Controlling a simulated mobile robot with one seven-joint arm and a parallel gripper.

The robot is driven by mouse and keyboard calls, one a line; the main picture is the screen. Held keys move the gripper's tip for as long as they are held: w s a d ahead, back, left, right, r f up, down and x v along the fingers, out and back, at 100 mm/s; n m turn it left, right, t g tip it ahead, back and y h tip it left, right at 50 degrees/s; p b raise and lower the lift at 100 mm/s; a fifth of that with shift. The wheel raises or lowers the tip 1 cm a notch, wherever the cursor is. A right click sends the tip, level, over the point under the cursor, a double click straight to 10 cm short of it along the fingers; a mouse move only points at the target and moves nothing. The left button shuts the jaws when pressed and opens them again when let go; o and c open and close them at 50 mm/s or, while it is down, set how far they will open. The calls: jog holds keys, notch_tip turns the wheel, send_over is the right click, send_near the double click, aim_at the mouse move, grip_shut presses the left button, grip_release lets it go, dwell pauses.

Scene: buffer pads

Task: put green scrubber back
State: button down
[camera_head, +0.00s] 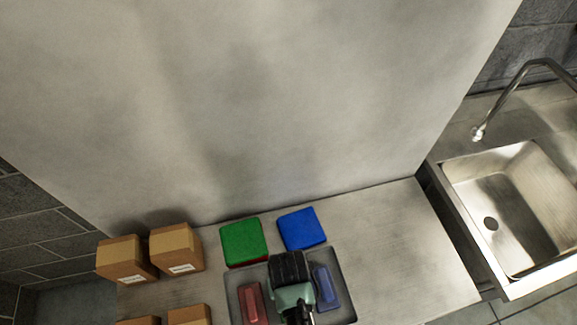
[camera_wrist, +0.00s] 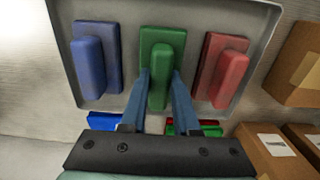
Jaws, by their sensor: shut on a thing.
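The green scrubber (camera_wrist: 161,50) shows between the red scrubber (camera_wrist: 222,70) and the blue scrubber (camera_wrist: 94,62) in the wrist view. My gripper (camera_wrist: 160,78) is shut on its raised handle, one blue finger on each side. The scrubber is over or in the middle of the grey tray (camera_wrist: 200,8); I cannot tell whether its base touches the tray floor. In the head view my gripper (camera_head: 292,290) hides the green scrubber. The red scrubber (camera_head: 252,303) and blue scrubber (camera_head: 325,287) lie in the tray (camera_head: 346,312) on either side.
A green pad (camera_head: 241,241) with a red edge below it and a blue pad (camera_head: 301,229) lie behind the tray. Several cardboard boxes (camera_head: 125,260) stand at the left. A sink (camera_head: 510,205) is at the right. The counter (camera_head: 410,245) right of the tray is clear.

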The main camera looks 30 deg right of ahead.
jog(key=shift+f, duration=0.45)
jog(key=shift+f, duration=0.1)
jog(key=c, duration=0.7)
grip_release()
jog(key=shift+o, duration=0.2)
notch_tip(320, 180, up, 12)
jog(key=shift+b, duration=0.3)
